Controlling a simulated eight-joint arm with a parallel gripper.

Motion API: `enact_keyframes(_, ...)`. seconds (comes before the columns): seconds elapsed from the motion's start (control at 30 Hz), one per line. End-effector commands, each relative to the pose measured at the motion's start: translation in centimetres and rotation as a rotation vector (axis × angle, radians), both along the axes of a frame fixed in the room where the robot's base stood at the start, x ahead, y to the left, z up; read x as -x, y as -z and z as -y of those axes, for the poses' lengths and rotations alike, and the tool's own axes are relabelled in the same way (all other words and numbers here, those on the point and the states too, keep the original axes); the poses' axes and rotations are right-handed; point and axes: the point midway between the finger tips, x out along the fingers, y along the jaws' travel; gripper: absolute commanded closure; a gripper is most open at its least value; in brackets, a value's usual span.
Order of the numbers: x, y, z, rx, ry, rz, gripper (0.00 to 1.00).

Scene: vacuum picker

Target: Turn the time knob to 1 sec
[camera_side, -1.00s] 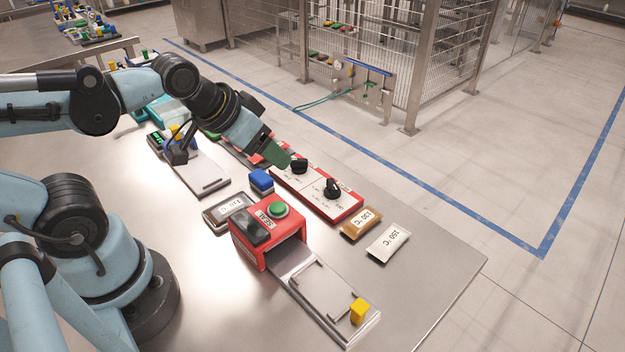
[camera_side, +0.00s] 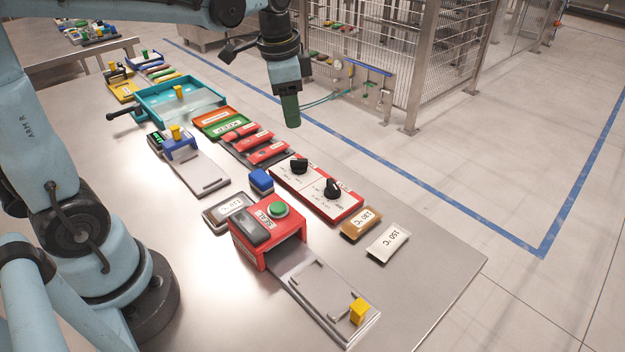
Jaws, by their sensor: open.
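A red-edged white panel (camera_side: 313,187) with two black knobs lies on the metal table, right of centre. One black knob (camera_side: 299,165) is at its far left end and the other black knob (camera_side: 332,187) is nearer the right end. The dial print is too small to read, so I cannot tell which is the time knob or where each points. My gripper (camera_side: 291,122) hangs pointing down above and behind the panel, well clear of both knobs. Its green fingertip part shows. It is open and holds nothing that I can see.
A red sealer (camera_side: 268,238) with a green button (camera_side: 279,209) stands in front of the panel. Labelled pouches (camera_side: 388,243) lie at its right, a blue block (camera_side: 261,182) at its left. Red pouches (camera_side: 267,152) lie behind it. A teal tray (camera_side: 205,97) is further back.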

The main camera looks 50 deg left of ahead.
Motion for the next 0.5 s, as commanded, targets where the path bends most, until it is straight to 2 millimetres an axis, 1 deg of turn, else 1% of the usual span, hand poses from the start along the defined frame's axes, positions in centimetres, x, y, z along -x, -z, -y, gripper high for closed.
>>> enact_keyframes(0.03, -0.9, 0.2, -0.5, -0.003, 0.036, -0.033, 0.57)
enact_keyframes(0.2, -2.5, 1.0, -1.5, -0.003, 0.148, -0.12, 0.57)
enact_keyframes(0.3, -3.0, 1.3, -1.8, 0.0, 0.186, -0.147, 0.57)
enact_keyframes(0.5, -3.2, 2.2, -1.9, 0.002, 0.204, -0.16, 0.57)
